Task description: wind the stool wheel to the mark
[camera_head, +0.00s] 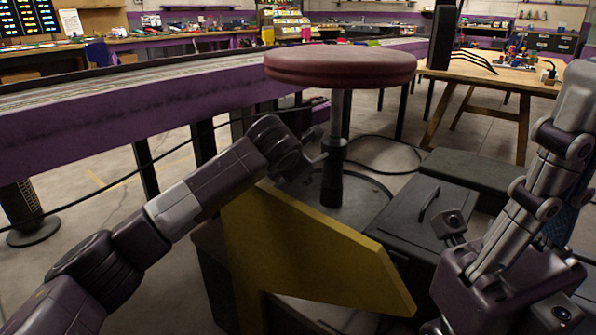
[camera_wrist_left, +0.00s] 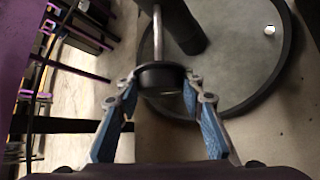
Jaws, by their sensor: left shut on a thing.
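The stool has a round dark red seat (camera_head: 340,66) on a dark column (camera_head: 333,165), above a round grey base (camera_head: 372,200). In the left wrist view, a small black wheel (camera_wrist_left: 162,78) sits on a metal shaft (camera_wrist_left: 157,35). My left gripper (camera_wrist_left: 163,88) has its fingers on both sides of this wheel and is shut on it. In the head view the left gripper (camera_head: 308,150) is beside the column, below the seat; the wheel is hard to make out there. The grey base also shows in the left wrist view (camera_wrist_left: 235,65), with a small pale spot. I cannot make out a mark on the wheel.
A yellow panel (camera_head: 300,255) stands below my left gripper. Black cases (camera_head: 425,205) lie right of the stool. A purple-sided track (camera_head: 100,130) runs behind, and a wooden table (camera_head: 500,85) stands at the back right. A black cable lies on the floor.

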